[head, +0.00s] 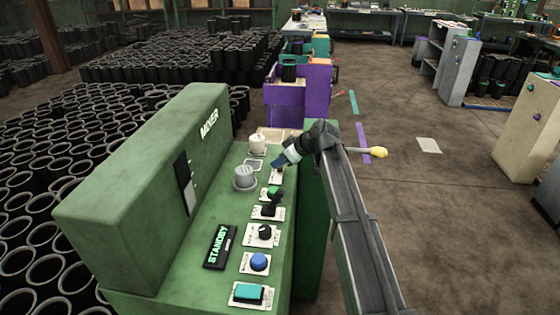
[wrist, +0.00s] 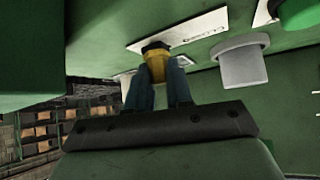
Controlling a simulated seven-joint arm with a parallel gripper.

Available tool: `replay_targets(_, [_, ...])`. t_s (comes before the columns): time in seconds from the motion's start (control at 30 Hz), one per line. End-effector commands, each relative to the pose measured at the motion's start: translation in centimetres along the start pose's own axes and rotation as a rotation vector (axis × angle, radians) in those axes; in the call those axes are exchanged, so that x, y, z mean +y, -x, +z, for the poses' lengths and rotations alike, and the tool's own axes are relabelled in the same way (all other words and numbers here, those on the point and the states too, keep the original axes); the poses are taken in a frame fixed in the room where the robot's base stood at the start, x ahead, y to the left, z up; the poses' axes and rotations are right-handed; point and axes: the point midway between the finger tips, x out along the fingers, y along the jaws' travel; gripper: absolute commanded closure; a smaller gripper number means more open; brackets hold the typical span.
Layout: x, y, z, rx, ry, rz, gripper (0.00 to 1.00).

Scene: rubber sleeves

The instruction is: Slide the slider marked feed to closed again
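The green mixer console (head: 150,170) has a sloping panel with a row of controls on pale plates. My gripper (head: 280,163) is low over the far part of this panel. In the wrist view its two blue-grey fingers (wrist: 160,85) stand on either side of a small yellow knob with a black top (wrist: 156,62) and appear closed against it. A pale plate (wrist: 180,30) lies beside the knob. In the head view the gripper hides this knob. No marking that reads feed is legible, so I cannot confirm that this is the feed slider.
Near my gripper are a grey round knob (head: 244,178), a cream knob (head: 257,145) and a green-topped control (head: 274,192). Nearer are a black knob (head: 265,232), a blue button (head: 259,262) and a lit STANDBY display (head: 219,247). Open floor (head: 450,230) lies right.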

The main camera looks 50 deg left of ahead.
Motion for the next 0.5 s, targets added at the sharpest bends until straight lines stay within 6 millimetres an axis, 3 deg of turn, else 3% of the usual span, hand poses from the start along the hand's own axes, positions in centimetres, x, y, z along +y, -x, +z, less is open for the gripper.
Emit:
replay_targets(0.13, [0.00, -0.03, -0.07, 0.001, 0.000, 0.000, 1.00])
replay_targets(0.5, [-0.01, -0.06, -0.14, 0.003, 0.000, 0.000, 1.00])
